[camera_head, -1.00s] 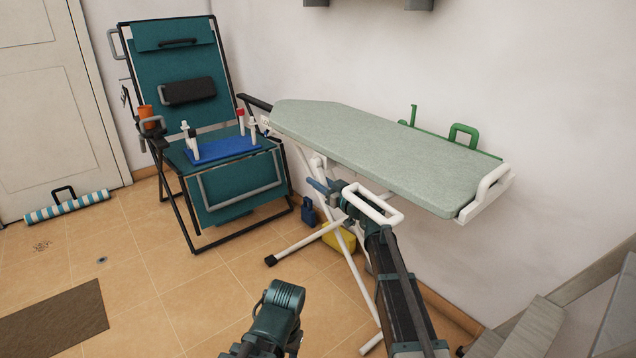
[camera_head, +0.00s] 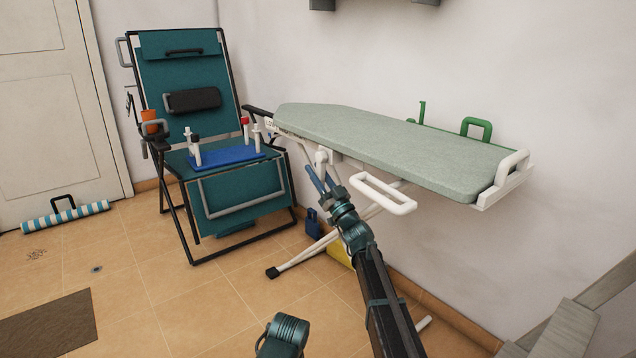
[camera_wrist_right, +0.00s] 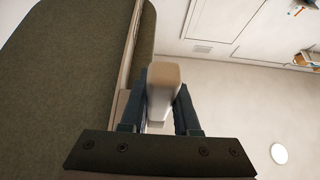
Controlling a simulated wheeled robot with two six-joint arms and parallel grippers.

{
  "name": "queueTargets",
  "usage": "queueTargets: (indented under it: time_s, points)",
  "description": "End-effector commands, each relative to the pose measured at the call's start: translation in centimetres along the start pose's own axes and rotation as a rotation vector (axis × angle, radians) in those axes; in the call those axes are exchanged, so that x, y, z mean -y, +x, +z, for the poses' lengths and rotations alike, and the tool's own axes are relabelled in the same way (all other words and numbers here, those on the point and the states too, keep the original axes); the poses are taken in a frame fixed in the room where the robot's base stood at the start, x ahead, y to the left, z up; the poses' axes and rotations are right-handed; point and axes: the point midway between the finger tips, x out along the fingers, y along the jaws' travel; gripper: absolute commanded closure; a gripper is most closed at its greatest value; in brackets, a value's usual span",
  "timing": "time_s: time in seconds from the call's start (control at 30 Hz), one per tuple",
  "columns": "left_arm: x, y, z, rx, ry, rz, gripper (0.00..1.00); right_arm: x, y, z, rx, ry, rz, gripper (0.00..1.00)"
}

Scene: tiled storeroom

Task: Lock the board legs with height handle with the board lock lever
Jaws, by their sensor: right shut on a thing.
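The ironing board (camera_head: 390,145) stands along the wall with its pale green top level. The white height handle (camera_head: 385,208), a loop, sticks out under its near side. A white leg (camera_head: 305,258) runs down to the floor. My right gripper (camera_head: 322,174) is under the board's near edge, left of the loop, shut on a pale lever end that I take to be the board lock lever (camera_head: 321,157). In the right wrist view the lever's blunt end (camera_wrist_right: 163,88) sits between both fingers, beside the board. My left gripper is out of view; only a teal arm joint of mine shows at the bottom.
A teal folding chair (camera_head: 235,195) with a blue tray (camera_head: 228,158) stands left of the board. A blue item (camera_head: 312,222) and a yellow one (camera_head: 341,252) lie beneath the board. A grey wooden frame (camera_head: 565,330) is at the lower right.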

Motion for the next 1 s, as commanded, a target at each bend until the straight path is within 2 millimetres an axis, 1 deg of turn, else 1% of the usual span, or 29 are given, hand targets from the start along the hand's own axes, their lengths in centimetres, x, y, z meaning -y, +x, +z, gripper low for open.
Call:
queueTargets:
  time_s: [0.03,0.17,0.6,0.63,0.77,0.8,1.0]
  points:
    - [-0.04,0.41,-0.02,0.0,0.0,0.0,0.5,-0.06,0.04,0.27,-0.011,-0.001,0.0,1.0]
    - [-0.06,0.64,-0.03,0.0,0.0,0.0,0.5,-0.06,0.18,0.16,-0.033,0.0,0.0,1.0]
    - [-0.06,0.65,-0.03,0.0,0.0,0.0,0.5,-0.03,0.24,0.03,-0.042,-0.001,0.0,1.0]
    - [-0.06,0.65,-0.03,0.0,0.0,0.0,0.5,-0.03,0.24,0.03,-0.041,-0.001,0.0,0.65]
    - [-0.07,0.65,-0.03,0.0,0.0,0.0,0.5,-0.02,0.23,0.04,-0.041,0.0,0.0,0.41]
    - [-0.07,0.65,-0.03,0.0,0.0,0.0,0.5,-0.02,0.23,0.04,-0.041,0.0,0.0,0.4]
    - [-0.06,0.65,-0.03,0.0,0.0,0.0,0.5,-0.01,0.23,0.04,-0.041,0.0,0.0,0.4]
